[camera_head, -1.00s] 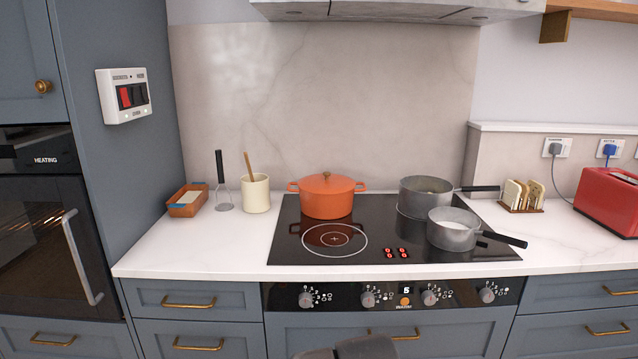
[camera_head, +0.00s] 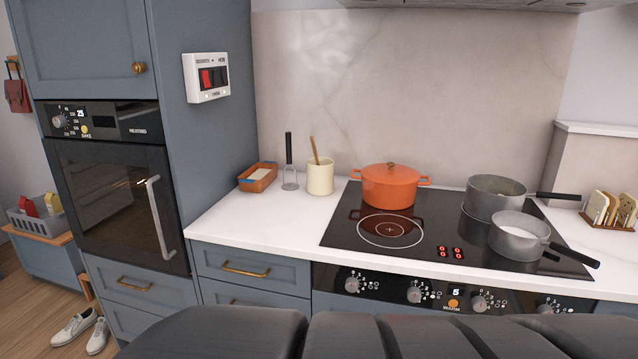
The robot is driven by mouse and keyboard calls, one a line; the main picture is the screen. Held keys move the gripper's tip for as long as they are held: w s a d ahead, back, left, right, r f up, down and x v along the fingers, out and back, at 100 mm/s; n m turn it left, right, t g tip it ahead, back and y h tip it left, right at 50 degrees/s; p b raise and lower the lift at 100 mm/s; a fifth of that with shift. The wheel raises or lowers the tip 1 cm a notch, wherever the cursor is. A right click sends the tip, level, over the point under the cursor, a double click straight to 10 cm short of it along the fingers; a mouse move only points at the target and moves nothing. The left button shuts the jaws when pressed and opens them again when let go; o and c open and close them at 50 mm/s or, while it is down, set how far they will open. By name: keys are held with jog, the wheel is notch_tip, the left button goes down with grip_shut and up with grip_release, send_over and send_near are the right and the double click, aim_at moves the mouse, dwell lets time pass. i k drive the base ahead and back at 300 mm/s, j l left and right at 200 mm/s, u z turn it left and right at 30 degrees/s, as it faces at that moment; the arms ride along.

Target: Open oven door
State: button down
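The oven (camera_head: 110,190) is built into the tall blue-grey cabinet at the left. Its dark glass door looks shut, and a silver bar handle (camera_head: 160,215) runs slantwise down the door's right side. The control panel (camera_head: 95,120) above the door has a knob and a lit display, with the word HEATING at its right. A dark grey part of my own arm crosses the bottom of the view. My gripper is not in view.
The white counter (camera_head: 225,228) and the hob (camera_head: 345,225) with an orange pot (camera_head: 390,185) and two grey saucepans stand right of the oven. Drawers (camera_head: 140,283) sit below the oven. Shoes (camera_head: 75,328) lie on the wooden floor at the lower left, near a grey crate (camera_head: 40,215).

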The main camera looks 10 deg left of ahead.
aim_at(105, 189)
jog(key=u, duration=1.5)
